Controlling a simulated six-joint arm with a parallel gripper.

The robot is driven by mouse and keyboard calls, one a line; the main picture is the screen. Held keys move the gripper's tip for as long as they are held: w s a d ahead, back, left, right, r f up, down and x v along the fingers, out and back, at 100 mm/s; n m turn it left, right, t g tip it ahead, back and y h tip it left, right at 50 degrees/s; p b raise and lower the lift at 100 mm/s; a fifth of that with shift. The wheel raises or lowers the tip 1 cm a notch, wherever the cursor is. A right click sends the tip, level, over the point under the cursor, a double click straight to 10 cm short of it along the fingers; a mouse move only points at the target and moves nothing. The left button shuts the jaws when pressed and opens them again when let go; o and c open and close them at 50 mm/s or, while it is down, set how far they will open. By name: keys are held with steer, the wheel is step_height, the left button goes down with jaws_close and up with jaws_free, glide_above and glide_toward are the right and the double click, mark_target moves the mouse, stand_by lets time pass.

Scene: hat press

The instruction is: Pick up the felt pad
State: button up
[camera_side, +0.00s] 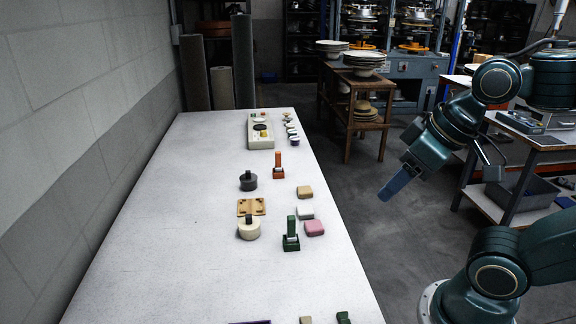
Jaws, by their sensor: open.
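Three small rounded pads lie in a short row near the right edge of the long pale table (170,250): a tan pad (305,192), a white pad (305,212) and a pink pad (314,228). I cannot tell which of these is the felt pad. My gripper (390,193) hangs in the air to the right of the table, pointing down and left, apart from all three pads. It is open and nothing shows in it.
Beside the pads stand a green upright block (291,238), an orange one (278,165), a dark round piece (248,182), a cream round piece (249,230) and a wooden plate (248,206). A tray (261,142) sits at the far end. The table's left side is clear.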

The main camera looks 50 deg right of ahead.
steer(key=shift+w, duration=0.1)
steer(key=w+d+f+m+g+y, duration=0.1)
steer(key=w+d+m, duration=0.2)
steer(key=w+m, duration=0.45)
steer(key=w+d+f+m+g, duration=0.1)
steer(key=w+d+f+m, duration=0.15)
steer(key=w+m, duration=0.45)
steer(key=w+d+f+m+y, duration=0.2)
steer(key=w+d+f+m, duration=0.7)
steer(key=d+m, duration=0.3)
steer(key=shift+w+d+f, duration=0.15)
steer(key=shift+w+f, duration=0.15)
steer(key=shift+f, duration=0.55)
